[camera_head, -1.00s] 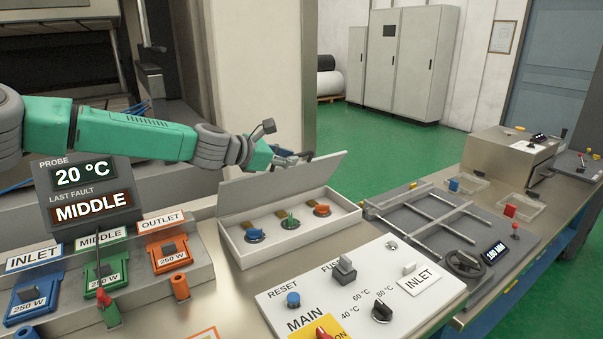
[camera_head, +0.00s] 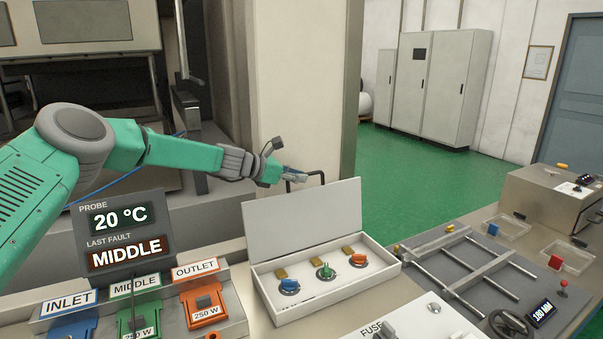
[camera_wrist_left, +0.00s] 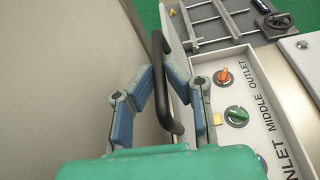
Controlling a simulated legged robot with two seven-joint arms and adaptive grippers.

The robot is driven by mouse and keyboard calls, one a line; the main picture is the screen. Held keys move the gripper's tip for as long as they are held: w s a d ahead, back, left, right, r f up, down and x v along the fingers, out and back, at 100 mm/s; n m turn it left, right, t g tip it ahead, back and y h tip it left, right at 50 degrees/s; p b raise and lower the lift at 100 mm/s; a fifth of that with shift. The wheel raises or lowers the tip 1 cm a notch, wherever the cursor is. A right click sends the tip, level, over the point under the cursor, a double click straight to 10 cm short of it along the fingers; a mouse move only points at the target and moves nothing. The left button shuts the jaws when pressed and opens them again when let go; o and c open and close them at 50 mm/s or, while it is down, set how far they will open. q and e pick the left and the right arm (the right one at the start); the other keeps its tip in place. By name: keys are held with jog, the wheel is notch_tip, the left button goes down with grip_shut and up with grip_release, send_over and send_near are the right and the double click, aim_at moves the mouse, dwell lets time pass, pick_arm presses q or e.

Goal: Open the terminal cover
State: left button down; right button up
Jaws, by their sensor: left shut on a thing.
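The terminal cover (camera_head: 303,218) is a grey-white lid that stands open, raised at the back of the terminal box (camera_head: 325,308). In the box sit a blue, a green and an orange terminal (camera_head: 357,259). My left gripper (camera_head: 291,177) is at the top edge of the lid, by its black handle (camera_head: 318,176). In the left wrist view my left gripper (camera_wrist_left: 166,88) has its fingers on both sides of the handle (camera_wrist_left: 161,75) and is shut on it. The right gripper is not in view.
A probe display (camera_head: 121,231) and several coloured heater modules (camera_head: 203,305) stand at the left. A control panel (camera_head: 425,318) lies in front. A grey rail fixture (camera_head: 470,280) lies to the right. The floor behind the bench is clear.

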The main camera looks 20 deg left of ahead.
pick_arm(q)
jog(key=shift+s+a+f, duration=0.1)
jog(key=shift+s+f, duration=0.05)
jog(key=shift+f, duration=0.3)
jog(key=shift+a, duration=0.1)
jog(key=c, duration=1.6)
grip_release()
jog(key=shift+a+r, duration=0.1)
jog(key=shift+a, duration=0.2)
jog(key=v, duration=1.1)
jog(key=shift+a, duration=0.55)
jog(key=shift+s+d, duration=0.1)
jog(key=shift+d+r, duration=0.15)
jog(key=shift+d, duration=0.05)
